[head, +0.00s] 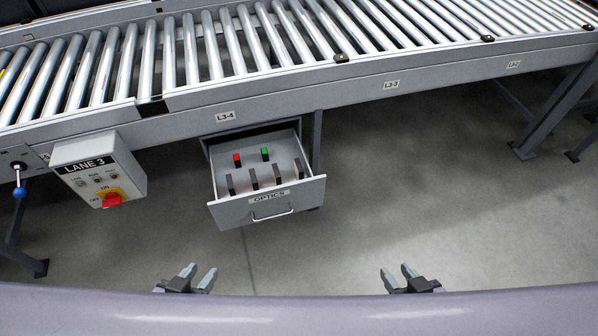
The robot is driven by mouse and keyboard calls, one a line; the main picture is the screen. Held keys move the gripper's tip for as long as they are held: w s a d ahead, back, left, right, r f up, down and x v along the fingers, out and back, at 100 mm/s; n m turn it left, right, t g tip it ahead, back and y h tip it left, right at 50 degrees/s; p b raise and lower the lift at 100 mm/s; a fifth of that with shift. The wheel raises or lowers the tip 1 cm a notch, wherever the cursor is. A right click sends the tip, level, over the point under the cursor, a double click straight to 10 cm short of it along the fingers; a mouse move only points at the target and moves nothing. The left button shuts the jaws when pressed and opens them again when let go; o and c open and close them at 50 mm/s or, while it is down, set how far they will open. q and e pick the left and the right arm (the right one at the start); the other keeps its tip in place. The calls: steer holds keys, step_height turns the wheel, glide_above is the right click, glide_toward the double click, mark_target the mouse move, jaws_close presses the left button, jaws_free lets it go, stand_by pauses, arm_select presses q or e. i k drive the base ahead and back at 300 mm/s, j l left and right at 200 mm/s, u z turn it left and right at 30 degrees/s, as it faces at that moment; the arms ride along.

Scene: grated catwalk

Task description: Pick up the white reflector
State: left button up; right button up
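An open drawer (232,207) labelled OPTICS hangs under the conveyor, left of centre. Inside it, a small red-topped piece (237,158) and a green-topped piece (265,152) stand at the back. Several small dark upright pieces (254,180) stand in a row nearer the front. I cannot make out a white reflector among them; their faces are too small or turned away. My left gripper (198,274) is open and empty, low in the picture, below and left of the drawer. My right gripper (399,276) is open and empty, well to the right of the drawer.
A roller conveyor (270,95) runs across above the drawer. A LANE 3 control box (98,170) with a red switch and a blue-knobbed lever (20,190) are at the left. A support leg (317,140) stands beside the drawer. The space right of the drawer is clear.

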mark_target(298, 170)
steer(key=i+l, duration=0.25)
steer(key=l, duration=0.2)
steer(key=i+l, duration=0.25)
steer(key=l, duration=0.15)
steer(key=i+l, duration=0.25)
steer(key=l, duration=0.2)
